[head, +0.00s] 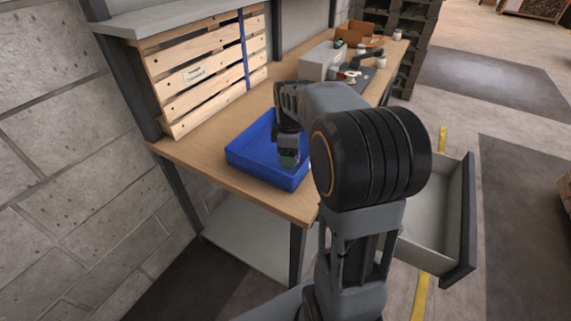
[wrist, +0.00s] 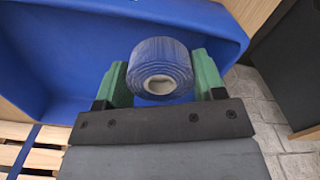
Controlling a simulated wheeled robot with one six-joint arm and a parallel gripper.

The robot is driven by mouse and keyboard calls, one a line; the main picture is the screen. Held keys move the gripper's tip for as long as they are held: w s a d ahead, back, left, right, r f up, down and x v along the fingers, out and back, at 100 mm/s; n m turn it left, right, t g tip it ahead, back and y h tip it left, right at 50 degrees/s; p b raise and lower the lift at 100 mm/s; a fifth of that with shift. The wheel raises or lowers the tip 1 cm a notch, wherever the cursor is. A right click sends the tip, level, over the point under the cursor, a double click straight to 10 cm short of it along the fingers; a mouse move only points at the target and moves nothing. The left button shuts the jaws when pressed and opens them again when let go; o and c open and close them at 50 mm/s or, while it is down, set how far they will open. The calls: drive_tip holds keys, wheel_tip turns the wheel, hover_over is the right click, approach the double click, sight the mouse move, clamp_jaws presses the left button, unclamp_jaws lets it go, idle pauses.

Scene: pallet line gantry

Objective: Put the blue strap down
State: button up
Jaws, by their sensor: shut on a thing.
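The blue strap (wrist: 160,66) is a wound roll with a pale core, seen in the wrist view between the two green fingers. My gripper (wrist: 161,80) is shut on it. The roll is over the blue tray (wrist: 60,40), whose walls show around it; I cannot tell whether it touches the tray floor. In the head view my gripper (head: 289,160) reaches down into the blue tray (head: 246,159) on the workbench. The roll is hidden there behind the gripper and arm.
The tray sits on a wooden workbench (head: 190,153) near its front end. A slatted wooden pallet (head: 205,75) with a blue band leans behind. A grey box (head: 320,62) and a brown carton (head: 357,33) stand farther along. An open drawer (head: 432,225) juts out at right.

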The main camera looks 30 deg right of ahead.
sight(285, 170)
drive_tip(key=shift+w+a+f, duration=0.25)
drive_tip(key=shift+w+f, duration=0.3)
drive_tip(key=shift+f, duration=0.25)
drive_tip(key=shift+w+a+f+b, duration=0.15)
drive_tip(key=shift+f+b, duration=0.25)
drive_tip(key=shift+f, duration=1.25)
drive_tip(key=shift+f, duration=0.2)
drive_tip(key=o, duration=1)
